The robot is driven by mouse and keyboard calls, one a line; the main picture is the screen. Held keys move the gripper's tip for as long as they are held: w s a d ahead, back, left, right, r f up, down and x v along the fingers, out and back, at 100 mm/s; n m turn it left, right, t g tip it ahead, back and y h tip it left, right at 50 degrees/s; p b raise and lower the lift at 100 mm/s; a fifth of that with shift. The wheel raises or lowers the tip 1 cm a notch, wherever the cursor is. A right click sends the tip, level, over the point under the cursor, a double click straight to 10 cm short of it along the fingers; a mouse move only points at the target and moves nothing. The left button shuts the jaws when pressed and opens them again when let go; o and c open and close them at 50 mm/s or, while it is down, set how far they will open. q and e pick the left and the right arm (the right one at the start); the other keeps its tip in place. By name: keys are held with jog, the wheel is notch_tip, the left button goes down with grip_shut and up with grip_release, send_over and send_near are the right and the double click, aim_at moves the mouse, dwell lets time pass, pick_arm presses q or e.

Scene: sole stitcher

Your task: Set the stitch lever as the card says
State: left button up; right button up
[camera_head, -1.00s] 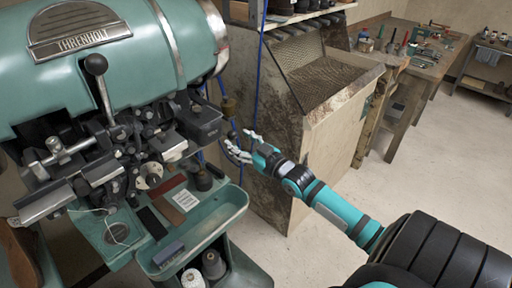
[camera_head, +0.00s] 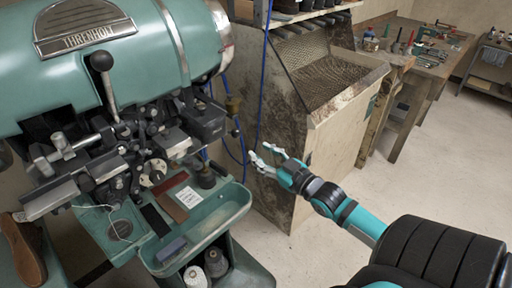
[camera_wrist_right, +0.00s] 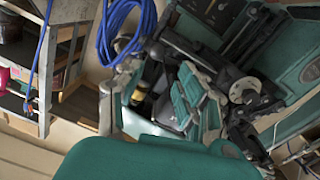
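The green sole stitcher (camera_head: 120,50) fills the left of the head view. A lever (camera_head: 109,92) with a black ball knob (camera_head: 102,61) stands on its front, nearly upright and tilted slightly. A small white card (camera_head: 188,197) with print too small to read lies on the machine's tray area. My right gripper (camera_head: 264,156) is open and empty, to the right of the machine, apart from the lever and card. The right wrist view shows dark machine parts with a pale round disc (camera_wrist_right: 243,92); the lever knob cannot be made out there. My left gripper is not in view.
A green tray (camera_head: 240,205) juts from the machine's front and holds a blue-grey block (camera_head: 170,249). Thread spools (camera_head: 215,263) stand below it. A blue hose (camera_head: 262,70) hangs behind my right gripper, before a wooden cabinet (camera_head: 330,135). Open floor lies right.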

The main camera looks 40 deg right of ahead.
jog(key=a+f+n+b, duration=0.1)
jog(key=a+n, duration=0.1)
jog(key=a+f+n+h, duration=0.1)
jog(key=a+f+n, duration=0.1)
jog(key=a+f+n+b, duration=0.1)
jog(key=a+f+n, duration=0.1)
jog(key=shift+s+a+f+h+b, duration=0.1)
jog(key=shift+s+a+h+b, duration=0.2)
jog(key=shift+s+a, duration=0.05)
grip_shut()
jog(key=a+r+n+h+b, duration=0.2)
jog(key=a+r+n+h, duration=0.1)
jog(key=a+n+h, duration=0.3)
jog(key=w+d+r+p, duration=0.2)
jog(key=w+d+p, duration=0.2)
jog(key=w+d, duration=0.4)
jog(key=shift+w+r+n+t+y+p, duration=0.15)
jog(key=shift+w+n+t+y+p, duration=0.15)
jog(key=shift+w, duration=0.8)
